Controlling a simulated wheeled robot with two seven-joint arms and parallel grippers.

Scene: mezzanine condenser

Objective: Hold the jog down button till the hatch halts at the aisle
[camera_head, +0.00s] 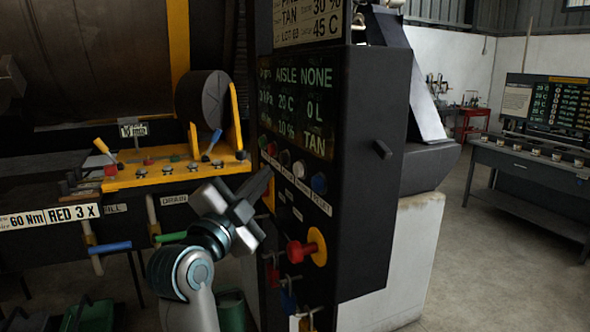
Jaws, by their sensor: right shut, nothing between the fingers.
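My right gripper (266,180) is shut and empty, its tip close to the front of the black control cabinet (365,200), below the button row. I cannot tell whether it touches. The display (298,103) above shows AISLE and NONE. A large brown drum (100,60) stands at left; its hatch is not clearly visible. My left gripper is not in view.
A yellow bench plate (175,175) with levers lies left of my gripper. A grey table (530,170) stands far right; the floor between is clear.

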